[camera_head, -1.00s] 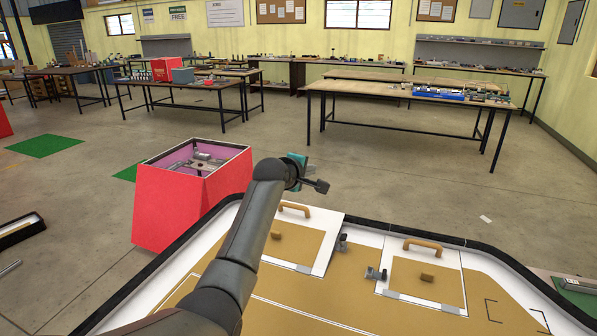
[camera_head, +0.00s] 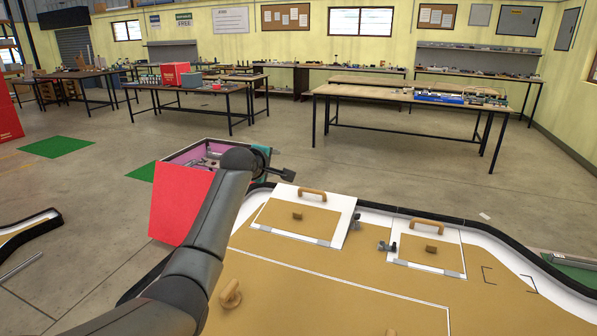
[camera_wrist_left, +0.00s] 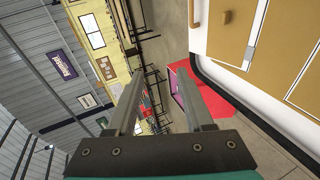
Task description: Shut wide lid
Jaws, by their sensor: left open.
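The wide lid (camera_head: 298,236) is a white-framed panel with a tan centre, a wooden arched handle (camera_head: 312,190) and a small knob. It is at the far left of the tan board (camera_head: 340,300). A silver strip runs along its near edge. I cannot tell its exact tilt. A narrower, similar lid (camera_head: 428,259) is to its right. My left gripper (camera_head: 285,173) is open and empty, above and left of the wide lid's handle, apart from it. In the left wrist view, the open fingers (camera_wrist_left: 160,78) hold nothing, and a tan panel (camera_wrist_left: 233,32) with a knob shows at upper right. My right gripper is not in view.
A red open-topped box (camera_head: 181,200) stands on the floor behind my left arm. A dark rim (camera_head: 385,207) edges the board. A wooden knob (camera_head: 230,294) stands on the near left of the board. Worktables (camera_head: 405,97) stand farther back; the floor between is clear.

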